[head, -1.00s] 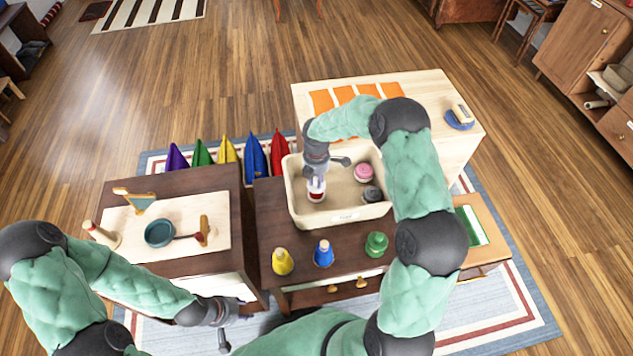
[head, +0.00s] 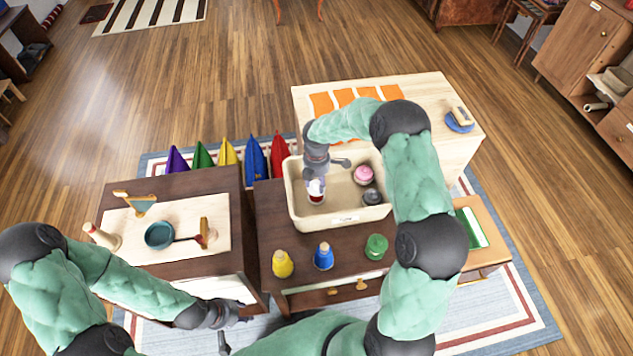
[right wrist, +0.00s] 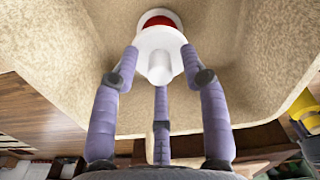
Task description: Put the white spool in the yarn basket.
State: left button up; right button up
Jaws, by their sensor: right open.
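The white spool (head: 316,187), with a red band, is inside the cream yarn basket (head: 345,217), near its left wall. In the right wrist view the white spool (right wrist: 160,62) shows its pale end and stem, with red beyond. My right gripper (head: 316,178) points down into the basket at the spool. In the right wrist view my right gripper (right wrist: 158,70) is open, its fingers spread around the spool's end. Whether the spool's base touches the basket floor is hard to see. My left gripper (head: 222,335) hangs low by the left cabinet, far from the spool; its jaws are unclear.
A pink ball (head: 363,175) and a dark ball (head: 372,197) lie in the basket's right part. Yellow (head: 282,264), blue (head: 323,256) and green (head: 377,247) objects stand in front of it. A teal pan (head: 160,235) sits on the left cabinet.

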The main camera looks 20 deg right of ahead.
notch_tip(320, 180, up, 12)
jog(key=p, duration=0.4)
jog(key=shift+f, duration=0.2)
